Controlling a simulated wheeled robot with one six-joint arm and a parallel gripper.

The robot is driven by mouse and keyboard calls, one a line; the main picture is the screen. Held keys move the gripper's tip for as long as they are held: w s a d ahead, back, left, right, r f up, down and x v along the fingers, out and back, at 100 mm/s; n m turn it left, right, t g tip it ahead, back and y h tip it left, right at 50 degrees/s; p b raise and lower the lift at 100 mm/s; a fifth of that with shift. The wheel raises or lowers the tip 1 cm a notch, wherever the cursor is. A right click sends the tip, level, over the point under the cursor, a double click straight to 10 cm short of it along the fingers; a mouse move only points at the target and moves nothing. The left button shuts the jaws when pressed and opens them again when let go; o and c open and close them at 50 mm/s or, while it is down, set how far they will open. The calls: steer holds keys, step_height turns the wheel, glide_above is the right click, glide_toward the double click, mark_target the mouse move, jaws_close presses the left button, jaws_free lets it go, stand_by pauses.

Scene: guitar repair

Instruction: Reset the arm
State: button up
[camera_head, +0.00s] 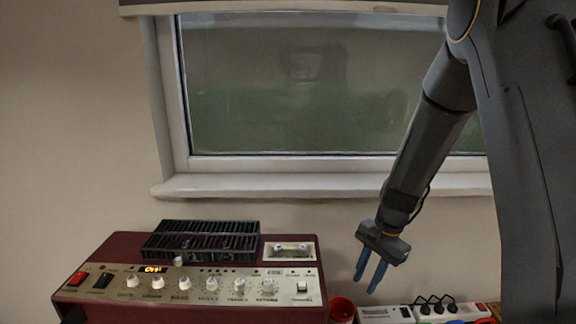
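My gripper (369,273) hangs at the end of my dark arm, right of the middle of the head view. Its two blue fingers point down and stand apart, with nothing visible between them. It is in front of the wall below the window sill, to the right of a red amplifier. It appears clear of everything around it.
The dark red amplifier (95,262) with several white knobs and a black grille (200,240) stands at lower left. A red cup (342,308) and a white power strip (385,313) with black plugs lie at lower right. A window (300,90) with a white sill (260,187) is behind.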

steer(key=s+r+n, duration=0.2)
steer(key=s+n, duration=0.1)
steer(key=s, duration=0.2)
steer(key=s+a+r+n+h, duration=0.1)
steer(key=s+r+n, duration=0.2)
steer(key=s, duration=0.3)
steer(key=s+r+n+t+h, duration=0.1)
steer(key=s+r+n, duration=0.2)
steer(key=s, duration=0.3)
steer(key=shift+s+a+r+n, duration=0.15)
steer(key=shift+s+a+n, duration=0.15)
steer(key=shift+n, duration=0.5)
